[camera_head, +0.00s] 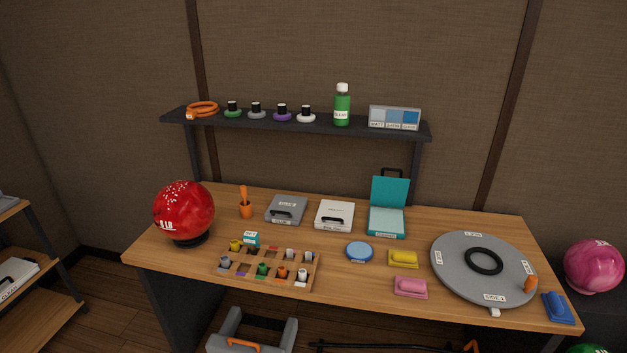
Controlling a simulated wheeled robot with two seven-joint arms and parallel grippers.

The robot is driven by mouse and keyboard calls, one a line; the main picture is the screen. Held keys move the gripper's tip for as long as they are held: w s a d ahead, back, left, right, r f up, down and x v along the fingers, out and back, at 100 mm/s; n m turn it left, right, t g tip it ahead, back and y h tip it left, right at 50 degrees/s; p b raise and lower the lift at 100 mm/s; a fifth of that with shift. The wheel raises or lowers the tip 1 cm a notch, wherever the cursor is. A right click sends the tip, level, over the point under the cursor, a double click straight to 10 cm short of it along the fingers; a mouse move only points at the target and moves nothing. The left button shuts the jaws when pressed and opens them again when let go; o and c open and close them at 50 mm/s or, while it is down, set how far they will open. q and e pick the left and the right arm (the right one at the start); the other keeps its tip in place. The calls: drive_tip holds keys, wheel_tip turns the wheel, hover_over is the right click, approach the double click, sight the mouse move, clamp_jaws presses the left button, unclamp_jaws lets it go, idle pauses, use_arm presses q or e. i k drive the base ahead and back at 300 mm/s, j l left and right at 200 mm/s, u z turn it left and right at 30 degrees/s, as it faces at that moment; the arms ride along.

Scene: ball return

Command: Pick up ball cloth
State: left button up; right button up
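No item in view is clearly labelled as the ball cloth. Small coloured pieces lie on the wooden workbench (340,283), and I cannot tell whether any is a cloth. A yellow piece (403,259) and a pink piece (410,287) lie right of the middle. A blue piece (558,307) lies at the front right corner. A round blue disc (359,252) lies left of the yellow piece. A red ball (184,211) rests on a dark ring at the left end. Neither of my grippers is in view.
A wooden rack (230,276) of small bottles and a grey turntable (455,270) take up the bench front. Several cases, including a teal open one (389,192), stand behind. A dark shelf (295,123) spans above. A pink ball (593,266) sits right of the bench.

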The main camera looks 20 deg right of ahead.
sight(405, 286)
drive_tip(key=z, duration=1.25)
drive_tip(key=u, duration=1.55)
drive_tip(key=z, duration=1.55)
drive_tip(key=i+j+z, duration=0.2)
drive_tip(key=z, duration=0.15)
drive_tip(key=j, duration=0.1)
